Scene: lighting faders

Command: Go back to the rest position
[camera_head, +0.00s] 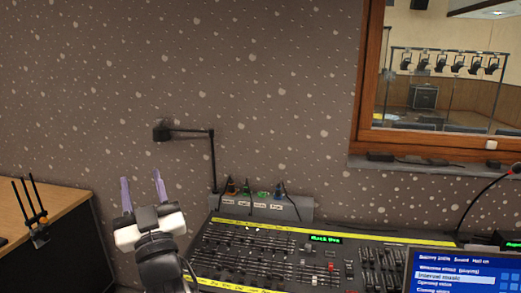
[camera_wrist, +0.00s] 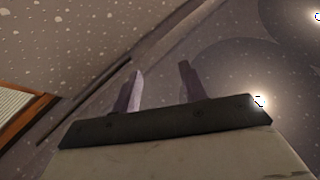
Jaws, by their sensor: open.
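My gripper (camera_head: 142,189) is raised in front of the speckled wall, up and to the left of the lighting console (camera_head: 225,212). Its two pale purple fingers point up, are spread apart and have nothing between them. In the wrist view my gripper (camera_wrist: 160,88) is also open and empty, with wall and ceiling behind it. The console has rows of faders, yellow label strips and a green lit display (camera_head: 325,239). My arm hides part of the console's left edge. The fader positions are too small to read.
A desk lamp (camera_head: 212,165) rises behind the console. A blue-screened monitor (camera_head: 462,272) covers its lower right. A wooden-topped cabinet (camera_head: 62,212) with a black upright holder (camera_head: 38,217) stands at left. A wood-framed window (camera_head: 369,70) is at upper right. The wall space around my gripper is clear.

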